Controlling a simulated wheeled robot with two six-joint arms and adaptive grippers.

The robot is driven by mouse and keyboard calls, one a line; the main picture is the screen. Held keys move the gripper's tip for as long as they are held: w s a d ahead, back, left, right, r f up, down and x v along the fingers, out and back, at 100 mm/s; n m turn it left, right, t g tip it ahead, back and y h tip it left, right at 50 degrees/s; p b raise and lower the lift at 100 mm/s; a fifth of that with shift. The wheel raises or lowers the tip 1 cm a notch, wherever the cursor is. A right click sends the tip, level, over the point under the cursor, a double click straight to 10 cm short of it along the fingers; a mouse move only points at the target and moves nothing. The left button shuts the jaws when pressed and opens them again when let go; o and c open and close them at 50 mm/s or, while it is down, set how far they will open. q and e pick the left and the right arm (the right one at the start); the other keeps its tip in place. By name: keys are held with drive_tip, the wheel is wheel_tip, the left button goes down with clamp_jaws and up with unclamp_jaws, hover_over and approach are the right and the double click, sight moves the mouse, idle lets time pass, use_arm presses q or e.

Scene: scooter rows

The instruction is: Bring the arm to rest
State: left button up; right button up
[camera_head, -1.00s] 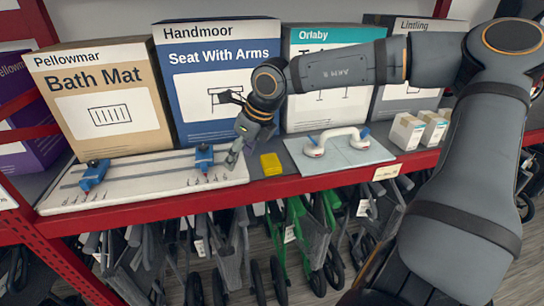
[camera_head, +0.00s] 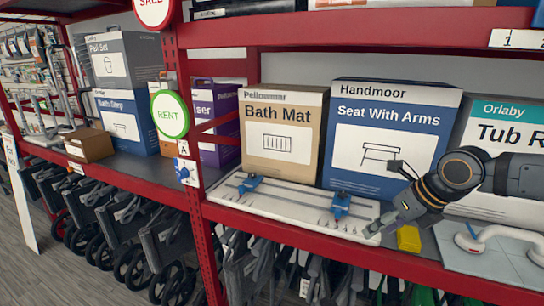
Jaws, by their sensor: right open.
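My right arm (camera_head: 515,173) comes in from the right edge in front of the boxes on the shelf. My right gripper (camera_head: 378,228) points down and left, with its fingers open low over the right end of a white board (camera_head: 265,210) with rails. Two blue clamp-like pieces sit on the board, one at the left (camera_head: 250,184) and one nearer the middle (camera_head: 341,205). I cannot tell whether the fingertips touch the board. No held object shows. A yellow block (camera_head: 408,238) lies just right of the gripper. My left gripper is not in view.
Behind stand a Bath Mat box (camera_head: 280,170), a Seat With Arms box (camera_head: 385,150) and an Orlaby box (camera_head: 500,130). A white handle (camera_head: 490,232) on a pale panel lies right. A red upright (camera_head: 185,110) and red shelf edge (camera_head: 370,258) bound the space. Folded wheeled frames (camera_head: 120,235) fill below.

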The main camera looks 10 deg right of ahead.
drive_tip(key=w+a+m+t+y, duration=0.5)
drive_tip(key=a+y, duration=0.3)
drive_tip(key=a, duration=0.3)
drive_tip(key=s+d+f+m+t+h, duration=0.2)
drive_tip(key=d+f+m+t+h, duration=0.65)
drive_tip(key=m, duration=1.35)
drive_tip(key=s+d+f+m+g+h, duration=0.2)
drive_tip(key=s+f+m+g+h, duration=0.5)
drive_tip(key=f, duration=0.5)
drive_tip(key=s+a+f+m+g+y, duration=0.2)
drive_tip(key=s+a+f+g, duration=0.25)
drive_tip(key=s, duration=0.25)
drive_tip(key=s+a+f+m+g+y, duration=0.2)
drive_tip(key=s+a+f+g, duration=0.1)
drive_tip(key=s+f, duration=0.3)
drive_tip(key=s+d+f+g, duration=0.1)
drive_tip(key=d+f, duration=0.1)
drive_tip(key=f, duration=1.1)
drive_tip(key=s+d+f+g, duration=0.1)
drive_tip(key=f, duration=1.1)
drive_tip(key=s+d+f, duration=0.1)
drive_tip(key=s+f, duration=1.5)
drive_tip(key=s, duration=0.3)
drive_tip(key=shift+f+g, duration=0.2)
drive_tip(key=shift+g, duration=0.2)
